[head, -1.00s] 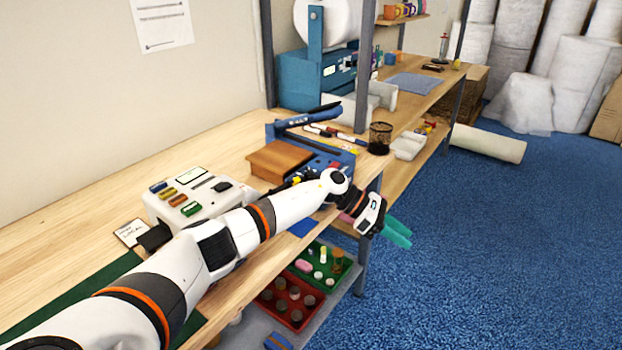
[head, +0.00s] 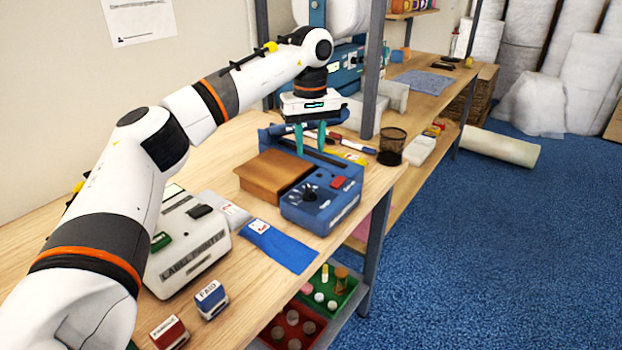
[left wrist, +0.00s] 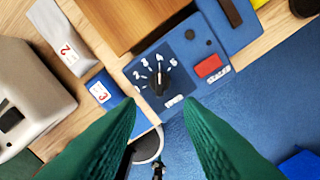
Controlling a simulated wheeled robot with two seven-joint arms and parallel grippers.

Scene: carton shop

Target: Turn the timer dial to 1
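The timer dial (head: 310,192) is a dark round knob on the blue front panel of the sealer (head: 335,203). In the left wrist view the dial (left wrist: 159,84) sits ringed by small white numbers; its pointer seems to face the top of the picture, but I cannot tell the exact number. My left gripper (head: 310,148) is open and empty, its green fingers pointing down above the sealer, apart from the dial. In the left wrist view the dial shows just beyond the gap between the fingertips (left wrist: 160,104). My right gripper is not in view.
A blue packet (head: 278,245), a label printer (head: 187,250) and stamps (head: 211,299) are nearer. A mesh cup (head: 391,150) stands behind at the right.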

